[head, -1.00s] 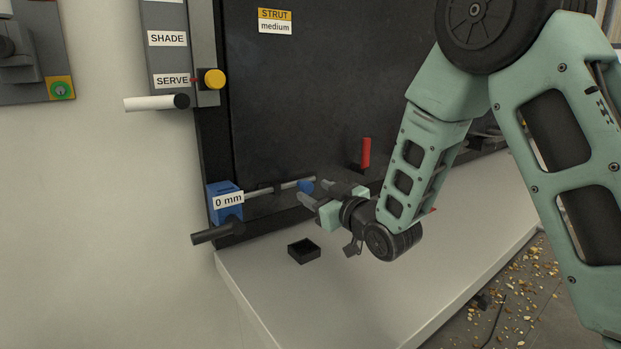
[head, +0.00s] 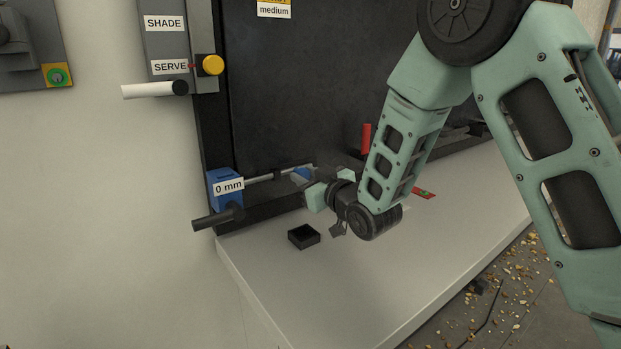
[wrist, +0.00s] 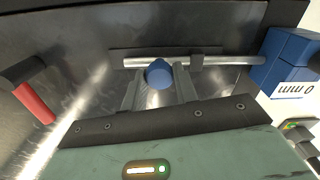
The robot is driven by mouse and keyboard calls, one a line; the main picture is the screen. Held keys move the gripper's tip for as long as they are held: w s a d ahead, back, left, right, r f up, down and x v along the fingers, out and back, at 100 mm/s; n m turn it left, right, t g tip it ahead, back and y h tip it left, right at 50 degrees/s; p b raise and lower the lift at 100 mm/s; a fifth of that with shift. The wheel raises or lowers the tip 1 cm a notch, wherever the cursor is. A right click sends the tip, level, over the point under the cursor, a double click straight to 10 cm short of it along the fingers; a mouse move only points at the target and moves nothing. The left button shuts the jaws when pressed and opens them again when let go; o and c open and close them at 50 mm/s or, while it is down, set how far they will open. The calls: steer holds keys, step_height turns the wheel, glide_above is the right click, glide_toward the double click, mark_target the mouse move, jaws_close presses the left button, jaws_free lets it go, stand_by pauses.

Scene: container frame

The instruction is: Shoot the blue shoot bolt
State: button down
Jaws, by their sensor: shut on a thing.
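The blue shoot bolt shows a blue knob (wrist: 159,74) on a grey metal rod (wrist: 225,61) in the wrist view. My gripper (wrist: 160,88) is shut on the blue knob, with a finger on each side of it. In the head view the knob (head: 301,174) is partly hidden by my gripper (head: 308,180). The rod (head: 268,177) runs left to a blue block (head: 226,188) labelled "0 mm". The block also shows at the right edge of the wrist view (wrist: 289,58).
A red handle (head: 366,138) stands on the dark panel to the right of my gripper. A black open box (head: 303,236) sits on the pale ledge (head: 262,262). A black bar (head: 217,218) sticks out below the blue block. A yellow knob (head: 212,65) is higher up.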

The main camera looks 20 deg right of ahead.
mark_target(284, 173)
steer(key=shift+s+a+b, duration=0.25)
steer(key=shift+a, duration=0.5)
steer(key=shift+s+a+b, duration=0.25)
steer(key=shift+a, duration=0.45)
steer(key=c, duration=1.1)
jaws_free()
steer(key=shift+a, duration=0.15)
steer(key=shift+s, duration=0.1)
steer(key=shift+s+d+b, duration=0.25)
steer(key=shift+s+b, duration=0.05)
steer(key=shift+s, duration=0.05)
steer(key=b+v, duration=1.6)
steer(key=b, duration=0.1)
steer(key=shift+s, duration=0.25)
